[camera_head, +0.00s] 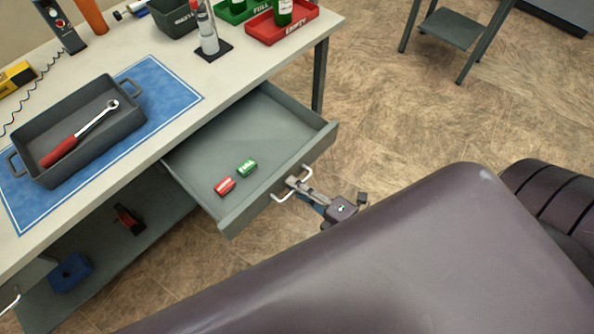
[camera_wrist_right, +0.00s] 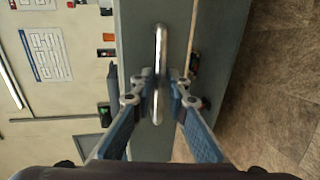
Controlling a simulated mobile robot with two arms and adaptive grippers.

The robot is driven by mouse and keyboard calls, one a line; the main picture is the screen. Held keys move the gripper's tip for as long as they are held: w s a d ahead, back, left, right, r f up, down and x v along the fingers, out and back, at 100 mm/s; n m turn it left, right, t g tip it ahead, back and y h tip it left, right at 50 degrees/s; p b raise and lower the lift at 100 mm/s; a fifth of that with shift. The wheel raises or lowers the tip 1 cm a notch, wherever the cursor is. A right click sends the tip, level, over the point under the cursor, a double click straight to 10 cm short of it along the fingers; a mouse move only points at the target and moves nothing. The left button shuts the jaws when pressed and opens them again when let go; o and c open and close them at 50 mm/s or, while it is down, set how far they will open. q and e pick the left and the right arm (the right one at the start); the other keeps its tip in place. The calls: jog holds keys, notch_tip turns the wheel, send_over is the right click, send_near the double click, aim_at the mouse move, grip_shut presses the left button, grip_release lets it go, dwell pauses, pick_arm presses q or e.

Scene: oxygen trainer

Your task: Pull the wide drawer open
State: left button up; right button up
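The wide drawer (camera_head: 252,146) stands pulled well out from under the workbench, its inside open to view. Its front carries a pale bar handle (camera_head: 282,197), which also shows in the right wrist view (camera_wrist_right: 160,50). My right gripper (camera_head: 294,183) is at this handle. In the right wrist view its two fingers (camera_wrist_right: 160,88) lie on either side of the bar, close to it. Whether they press on it is not clear. A red cylinder (camera_head: 224,186) and a green cylinder (camera_head: 247,168) lie in the drawer. My left gripper is not in view.
On the workbench (camera_head: 170,127) a dark tray (camera_head: 125,117) with a red-handled wrench (camera_head: 80,135) rests on a blue mat (camera_head: 182,97). Red (camera_head: 310,27) and green bins stand at the back. A lower shelf holds a blue item (camera_head: 70,272).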

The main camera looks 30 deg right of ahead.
jog(key=shift+s, duration=0.1)
jog(key=v, duration=1.1)
jog(key=shift+s+d, duration=0.15)
jog(key=shift+s, duration=0.25)
jog(key=shift+r, duration=0.1)
jog(key=s+d+f+m+g+h, duration=0.15)
jog(key=f+m, duration=0.25)
jog(key=f, duration=0.5)
jog(key=s+f+m+g+h, duration=0.2)
jog(key=f+m+g, duration=0.15)
jog(key=f, duration=0.55)
jog(key=s+d+f+m+g+h, duration=0.15)
jog(key=f+m, duration=0.35)
jog(key=f, duration=0.5)
jog(key=s+a+f+m+g, duration=0.2)
jog(key=s+f+m+g, duration=0.5)
jog(key=s+f, duration=0.7)
jog(key=shift+s, duration=0.95)
